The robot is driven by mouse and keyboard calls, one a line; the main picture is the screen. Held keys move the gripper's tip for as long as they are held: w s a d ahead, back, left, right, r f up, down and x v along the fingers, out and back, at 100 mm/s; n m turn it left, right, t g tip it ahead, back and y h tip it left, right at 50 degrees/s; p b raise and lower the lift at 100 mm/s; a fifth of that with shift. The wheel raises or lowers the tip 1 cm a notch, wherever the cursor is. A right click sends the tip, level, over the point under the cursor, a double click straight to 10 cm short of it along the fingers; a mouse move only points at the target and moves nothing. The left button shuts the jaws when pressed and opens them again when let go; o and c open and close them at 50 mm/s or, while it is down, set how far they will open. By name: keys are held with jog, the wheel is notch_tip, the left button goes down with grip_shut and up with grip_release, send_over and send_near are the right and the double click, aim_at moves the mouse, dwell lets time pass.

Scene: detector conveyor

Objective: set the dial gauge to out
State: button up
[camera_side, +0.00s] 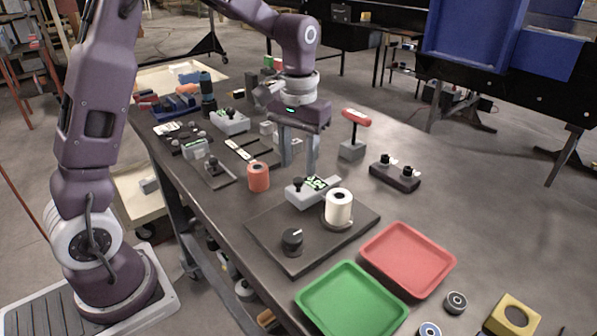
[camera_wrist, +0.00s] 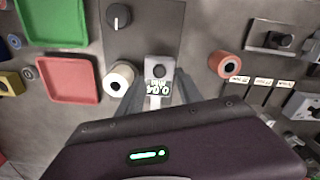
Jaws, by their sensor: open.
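The dial gauge (camera_side: 313,190) is a small light-grey unit with a black knob and a lit green display. It stands at the back edge of a dark plate. In the wrist view the gauge (camera_wrist: 159,72) lies between my finger ends, its display upside down and reading roughly 0.04. My gripper (camera_side: 299,168) is open, fingers pointing down, just behind and above the gauge. In the wrist view my gripper (camera_wrist: 160,86) has empty space between its fingers apart from the gauge below. I cannot tell whether a finger touches it.
On the dark plate (camera_side: 270,226) stand a white cylinder (camera_side: 338,207), close beside the gauge, and a black dial (camera_side: 291,241). An orange cylinder (camera_side: 258,177) stands left. Red (camera_side: 408,259) and green (camera_side: 352,301) trays lie in front. A red-handled block (camera_side: 353,148) stands right.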

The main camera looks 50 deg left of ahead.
aim_at(299, 179)
notch_tip(299, 179, down, 3)
jog(key=shift+f, duration=0.2)
grip_shut()
jog(key=shift+r, duration=0.1)
dwell(1.2)
